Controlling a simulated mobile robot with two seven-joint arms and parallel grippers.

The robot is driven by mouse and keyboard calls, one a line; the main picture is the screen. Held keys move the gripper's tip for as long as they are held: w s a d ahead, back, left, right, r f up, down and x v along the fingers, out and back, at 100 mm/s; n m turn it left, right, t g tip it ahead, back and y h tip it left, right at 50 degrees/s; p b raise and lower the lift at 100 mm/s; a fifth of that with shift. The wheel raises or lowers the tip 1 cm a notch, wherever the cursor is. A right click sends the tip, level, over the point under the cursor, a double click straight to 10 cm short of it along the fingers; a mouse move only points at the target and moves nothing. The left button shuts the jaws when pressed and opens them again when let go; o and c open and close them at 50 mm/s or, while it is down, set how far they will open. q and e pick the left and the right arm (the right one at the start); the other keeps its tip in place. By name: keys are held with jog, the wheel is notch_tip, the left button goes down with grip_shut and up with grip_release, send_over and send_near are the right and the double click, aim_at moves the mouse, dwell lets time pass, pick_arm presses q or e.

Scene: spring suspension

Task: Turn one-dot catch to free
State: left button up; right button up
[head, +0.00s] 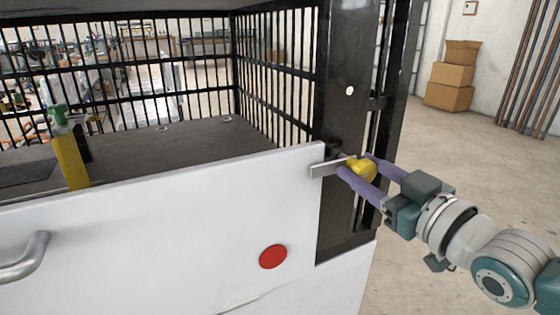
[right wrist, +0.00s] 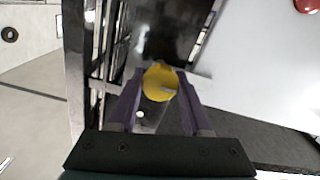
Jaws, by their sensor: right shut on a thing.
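The one-dot catch has a yellow knob (head: 362,169) and a flat metal bar (head: 326,168) on the black post (head: 340,120), below a single white dot (head: 350,90). The bar points left and overlaps the upper right corner of the white panel (head: 170,225). My right gripper (head: 355,163) is shut on the yellow knob, one purple finger on each side. In the right wrist view the knob (right wrist: 161,82) sits between the two fingers, with part of the bar showing to its right. My left gripper is not in view.
A red disc (head: 273,257) and a metal handle (head: 22,260) are on the white panel. A yellow post with a green top (head: 70,155) stands behind the panel at the left. Black bars (head: 160,65) enclose the dark deck (head: 190,140). Floor to the right is open, with cardboard boxes (head: 450,95) far back.

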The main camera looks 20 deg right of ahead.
grip_shut()
dwell(0.4)
jog(key=shift+m, duration=0.3)
jog(key=m, duration=0.2)
jog(key=shift+m+p, duration=0.4)
jog(key=m, duration=0.5)
jog(key=shift+d, duration=0.1)
jog(key=m, duration=0.5)
jog(key=shift+f+m+b, duration=0.1)
jog(key=shift+m+b, duration=0.45)
jog(key=shift+m, duration=1.65)
